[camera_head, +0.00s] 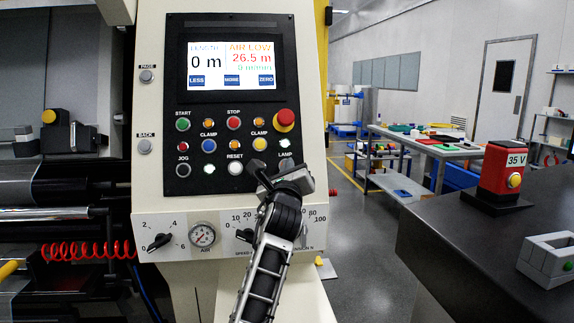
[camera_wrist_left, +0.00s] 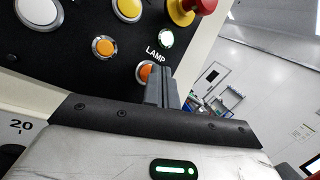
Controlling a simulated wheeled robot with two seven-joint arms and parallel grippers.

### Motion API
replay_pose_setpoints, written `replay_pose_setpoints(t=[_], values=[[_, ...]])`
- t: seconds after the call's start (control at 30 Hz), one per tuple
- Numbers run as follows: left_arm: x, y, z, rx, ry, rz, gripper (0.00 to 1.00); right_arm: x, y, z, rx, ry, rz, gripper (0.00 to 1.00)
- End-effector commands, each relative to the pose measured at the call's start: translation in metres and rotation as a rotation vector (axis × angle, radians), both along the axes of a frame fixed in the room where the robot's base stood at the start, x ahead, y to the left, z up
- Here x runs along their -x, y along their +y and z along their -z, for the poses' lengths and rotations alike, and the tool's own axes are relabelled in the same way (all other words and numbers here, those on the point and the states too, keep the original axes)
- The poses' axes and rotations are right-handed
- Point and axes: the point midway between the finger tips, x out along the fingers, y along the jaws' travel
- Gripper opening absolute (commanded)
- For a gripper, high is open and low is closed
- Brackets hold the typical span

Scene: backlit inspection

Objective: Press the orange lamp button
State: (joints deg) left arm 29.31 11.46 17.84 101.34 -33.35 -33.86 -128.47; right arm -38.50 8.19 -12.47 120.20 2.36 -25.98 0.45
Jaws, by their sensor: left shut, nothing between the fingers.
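The orange lamp button (camera_wrist_left: 146,72) sits just below the LAMP label in the left wrist view, partly covered by my fingers. In the head view my gripper hides it under the same label. My left gripper (camera_head: 281,172) is at the lower right of the black control panel (camera_head: 222,183). Its fingers, shown also in the left wrist view (camera_wrist_left: 161,86), are closed together with nothing between them. The tips overlap the button's right side in that view. I cannot tell whether they touch it. My right gripper is not in view.
Another small orange light (camera_wrist_left: 103,46) lies left of the lamp button. A red mushroom button (camera_head: 285,118) and a yellow button (camera_head: 260,145) are above. A dark counter (camera_head: 450,240) with a red 35 V box (camera_head: 501,168) stands at right.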

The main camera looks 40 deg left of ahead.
Motion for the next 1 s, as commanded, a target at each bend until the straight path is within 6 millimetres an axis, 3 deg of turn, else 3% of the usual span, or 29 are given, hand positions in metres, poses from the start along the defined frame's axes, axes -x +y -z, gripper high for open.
replay_pose_setpoints(t=[0.6,1.0], values=[[0.03,-0.038,-0.023,-0.001,0.001,0.002,0.0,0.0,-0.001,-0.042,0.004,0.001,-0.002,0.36],[0.035,-0.044,-0.023,0.0,-0.001,0.001,0.0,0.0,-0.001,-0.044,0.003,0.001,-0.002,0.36]])
